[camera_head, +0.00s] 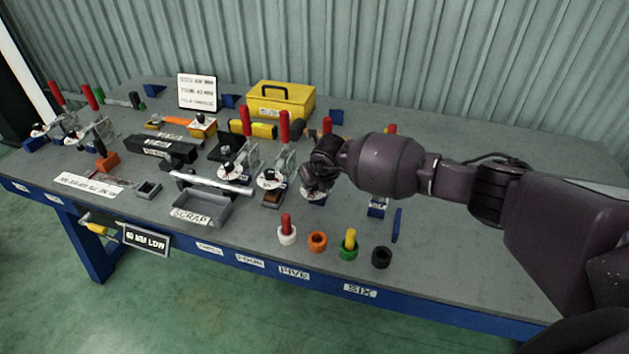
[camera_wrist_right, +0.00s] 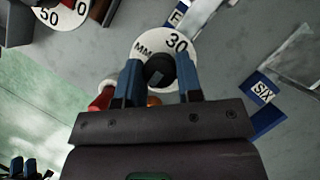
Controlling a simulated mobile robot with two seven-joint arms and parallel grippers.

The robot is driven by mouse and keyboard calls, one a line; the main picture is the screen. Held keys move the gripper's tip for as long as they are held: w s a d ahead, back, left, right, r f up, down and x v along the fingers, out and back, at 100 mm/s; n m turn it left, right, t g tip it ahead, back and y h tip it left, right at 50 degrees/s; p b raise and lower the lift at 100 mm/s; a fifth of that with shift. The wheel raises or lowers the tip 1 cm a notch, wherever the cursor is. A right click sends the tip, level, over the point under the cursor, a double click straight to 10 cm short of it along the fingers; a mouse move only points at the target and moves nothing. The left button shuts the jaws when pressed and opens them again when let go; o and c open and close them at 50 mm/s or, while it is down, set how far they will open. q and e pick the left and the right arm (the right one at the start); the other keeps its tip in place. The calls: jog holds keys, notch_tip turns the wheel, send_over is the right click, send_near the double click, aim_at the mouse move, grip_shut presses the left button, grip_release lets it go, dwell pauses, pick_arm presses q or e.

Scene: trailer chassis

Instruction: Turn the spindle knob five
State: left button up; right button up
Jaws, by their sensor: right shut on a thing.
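The spindle knob (camera_wrist_right: 159,70) is a dark round knob in the middle of a white dial (camera_wrist_right: 145,45) marked "MM" and "30". My right gripper (camera_wrist_right: 160,82) has one blue finger on each side of this knob and is shut on it. In the head view my right gripper (camera_head: 318,178) reaches in from the right over a white dial (camera_head: 313,196), hiding most of that station. A label starting with "F" (camera_wrist_right: 178,15) lies beside the dial; the rest is cut off. Two dark blue prongs (camera_wrist_right: 22,167) show in the lower left corner of the wrist view, possibly my left gripper; their state is unclear.
Red-handled clamps with dials (camera_head: 270,178) stand close to the left. A block labelled "SIX" (camera_wrist_right: 262,92) is to the right. Ring-shaped holders (camera_head: 318,241) line the front, beside a scrap tray (camera_head: 205,222).

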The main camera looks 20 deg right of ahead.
jog(key=o, duration=0.9)
jog(key=shift+r, duration=0.1)
jog(key=v, duration=1)
jog(key=shift+s+r, duration=0.15)
jog(key=shift+r, duration=0.1)
